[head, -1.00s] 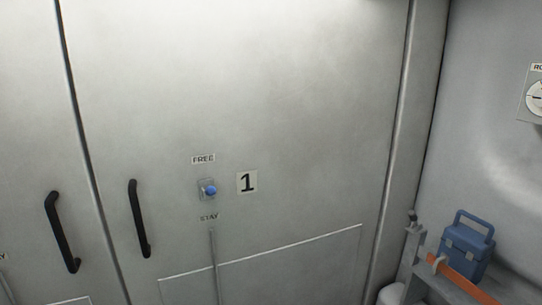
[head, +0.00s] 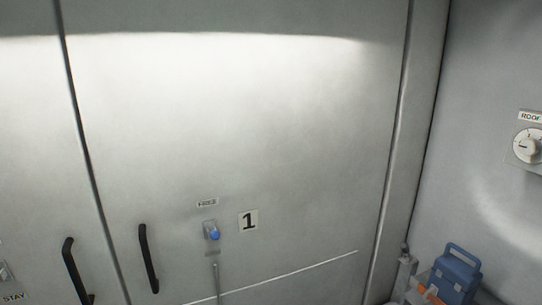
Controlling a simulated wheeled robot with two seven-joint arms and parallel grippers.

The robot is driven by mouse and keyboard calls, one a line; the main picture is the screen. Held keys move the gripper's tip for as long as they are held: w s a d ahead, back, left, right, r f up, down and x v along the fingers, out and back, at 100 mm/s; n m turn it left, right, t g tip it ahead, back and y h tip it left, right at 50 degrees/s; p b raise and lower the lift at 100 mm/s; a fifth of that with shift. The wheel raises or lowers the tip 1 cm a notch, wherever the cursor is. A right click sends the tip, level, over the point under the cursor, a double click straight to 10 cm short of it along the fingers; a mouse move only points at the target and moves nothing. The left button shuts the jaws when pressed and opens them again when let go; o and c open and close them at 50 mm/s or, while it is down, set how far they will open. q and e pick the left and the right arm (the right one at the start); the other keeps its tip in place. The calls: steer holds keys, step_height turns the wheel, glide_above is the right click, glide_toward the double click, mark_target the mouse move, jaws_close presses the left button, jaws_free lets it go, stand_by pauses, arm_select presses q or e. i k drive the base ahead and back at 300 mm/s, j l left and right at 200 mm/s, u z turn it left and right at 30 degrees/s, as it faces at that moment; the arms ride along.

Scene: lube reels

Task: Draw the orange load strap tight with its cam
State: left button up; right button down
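A short stretch of the orange load strap (head: 428,295) shows at the bottom right of the head view, in front of a blue box with a handle (head: 454,274). The rest of the strap is cut off by the lower edge. I cannot make out its cam. Neither of my grippers is in view.
A dial labelled ROOF (head: 527,146) is on the right wall.

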mark_target(404, 246)
steer(key=l+z, duration=0.35)
steer(key=i+l+z, duration=0.15)
steer(key=l+z, duration=0.25)
